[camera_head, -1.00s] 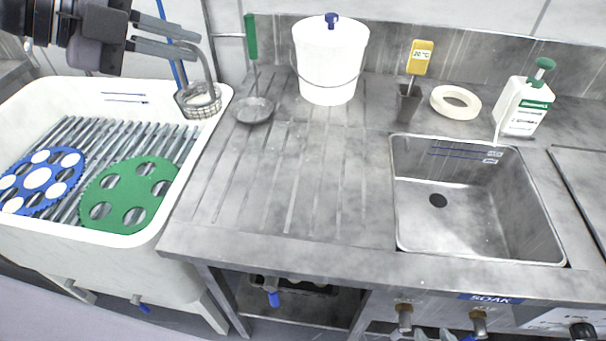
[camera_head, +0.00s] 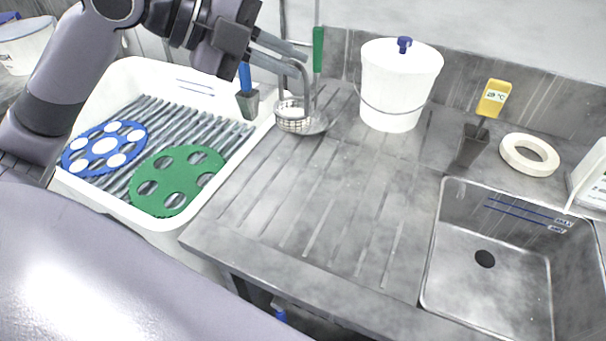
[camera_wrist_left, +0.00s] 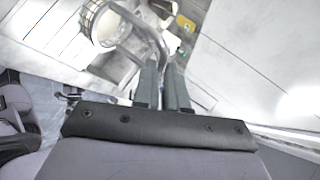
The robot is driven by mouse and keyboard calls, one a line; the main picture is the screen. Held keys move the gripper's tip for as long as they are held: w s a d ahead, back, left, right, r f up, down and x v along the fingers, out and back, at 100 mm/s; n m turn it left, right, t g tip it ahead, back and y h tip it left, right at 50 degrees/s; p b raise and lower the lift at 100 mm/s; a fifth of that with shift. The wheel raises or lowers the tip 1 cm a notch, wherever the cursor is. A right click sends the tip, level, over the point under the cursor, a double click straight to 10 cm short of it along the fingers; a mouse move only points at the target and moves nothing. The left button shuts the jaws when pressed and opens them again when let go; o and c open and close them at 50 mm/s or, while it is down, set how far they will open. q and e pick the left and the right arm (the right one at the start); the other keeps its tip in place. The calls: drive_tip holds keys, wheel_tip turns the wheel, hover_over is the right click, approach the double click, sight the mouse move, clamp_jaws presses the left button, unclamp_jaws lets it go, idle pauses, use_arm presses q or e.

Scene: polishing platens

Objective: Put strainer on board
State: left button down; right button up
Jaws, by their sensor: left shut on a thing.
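The strainer is a small wire basket (camera_head: 293,121) with a tall bent metal handle. My left gripper (camera_head: 296,58) is shut on its handle and holds it upright, with a pale round thing inside the basket. In the head view the basket appears over the back left of the grooved draining board (camera_head: 300,195), in front of a green-handled ladle (camera_head: 318,50). I cannot tell whether it touches the board. In the left wrist view the basket (camera_wrist_left: 104,24) shows beyond the fingers (camera_wrist_left: 163,88). My right gripper is not in view.
A white trough (camera_head: 170,226) with blue (camera_head: 88,160) and green (camera_head: 213,162) discs is on the left. A white lidded bucket (camera_head: 398,85) stands behind the board. A steel sink (camera_head: 510,275) is on the right. The board's middle and front are clear.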

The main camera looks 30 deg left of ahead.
use_arm(q)
wheel_tip(320, 180, down, 18)
drive_tip(key=b, duration=0.2)
drive_tip(key=shift+r, duration=0.2)
drive_tip(key=shift+f+b, duration=0.15)
drive_tip(key=shift+b, duration=0.15)
drive_tip(key=c, duration=1.2)
unclamp_jaws()
